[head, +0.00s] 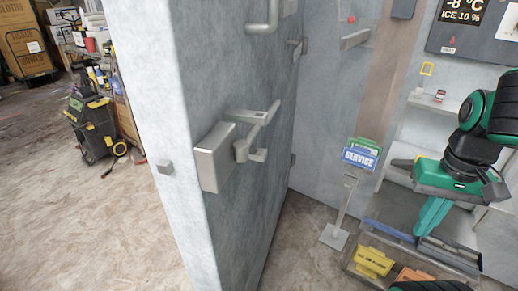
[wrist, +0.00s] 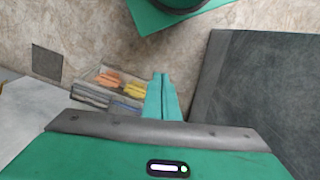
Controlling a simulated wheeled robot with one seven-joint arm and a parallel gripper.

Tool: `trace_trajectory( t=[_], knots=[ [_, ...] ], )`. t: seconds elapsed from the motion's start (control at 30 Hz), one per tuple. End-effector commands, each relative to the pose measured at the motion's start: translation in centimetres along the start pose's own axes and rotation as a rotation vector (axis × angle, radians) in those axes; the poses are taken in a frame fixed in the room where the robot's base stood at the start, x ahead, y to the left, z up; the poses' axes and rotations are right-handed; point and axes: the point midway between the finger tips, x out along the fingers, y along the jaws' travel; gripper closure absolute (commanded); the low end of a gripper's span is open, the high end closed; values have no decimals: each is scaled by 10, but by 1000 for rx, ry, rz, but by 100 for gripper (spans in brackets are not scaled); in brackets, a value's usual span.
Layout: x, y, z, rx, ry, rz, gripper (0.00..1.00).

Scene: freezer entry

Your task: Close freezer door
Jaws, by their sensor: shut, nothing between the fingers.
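The freezer door (head: 225,85) is a thick pale grey slab in the middle of the head view. It stands open, swung out from the wall, with its free edge towards me. A metal latch box (head: 214,158) with a lever handle (head: 262,128) sits on its right-hand face near that edge. Hinges (head: 296,47) show at its far edge. My gripper (head: 430,232) is at the right of the head view, well apart from the door, pointing down. Its teal fingers are together and empty, as the wrist view (wrist: 160,78) also shows.
A blue service sign (head: 360,157) stands on a post between door and gripper. A low crate (wrist: 95,97) with yellow and orange items lies below my gripper. A dark grey slab (wrist: 262,90) fills the wrist view's right. Left of the door are a cleaning cart (head: 92,125) and open floor.

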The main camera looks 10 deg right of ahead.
Motion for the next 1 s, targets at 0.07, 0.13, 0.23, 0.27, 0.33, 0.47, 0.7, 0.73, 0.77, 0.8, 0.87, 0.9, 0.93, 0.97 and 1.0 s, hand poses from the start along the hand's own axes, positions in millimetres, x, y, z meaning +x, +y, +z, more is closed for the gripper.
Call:
trace_trajectory(
  t=[0.07, 0.13, 0.23, 0.27, 0.33, 0.47, 0.7, 0.73, 0.77, 0.8, 0.87, 0.9, 0.93, 0.97, 1.0],
  knots=[
    [-3, -12, -10, -114, 5, -9, 100],
    [-5, -29, -22, -282, 6, -25, 100],
    [-8, -62, -41, -598, 17, -62, 100],
    [-9, -73, -46, -700, 20, -77, 100],
    [-11, -100, -57, -937, 33, -113, 100],
    [-13, -150, -71, -1374, 73, -196, 100],
    [-21, -238, -75, -2156, 246, -401, 100],
    [-23, -248, -74, -2247, 282, -428, 100],
    [-25, -258, -73, -2334, 318, -457, 100],
    [-28, -269, -71, -2442, 368, -491, 100],
    [-32, -284, -68, -2584, 447, -540, 100],
    [-35, -292, -65, -2665, 500, -566, 100],
    [-37, -297, -64, -2716, 536, -585, 100],
    [-39, -301, -62, -2761, 570, -600, 100],
    [-42, -306, -60, -2812, 610, -617, 100]
  ],
)
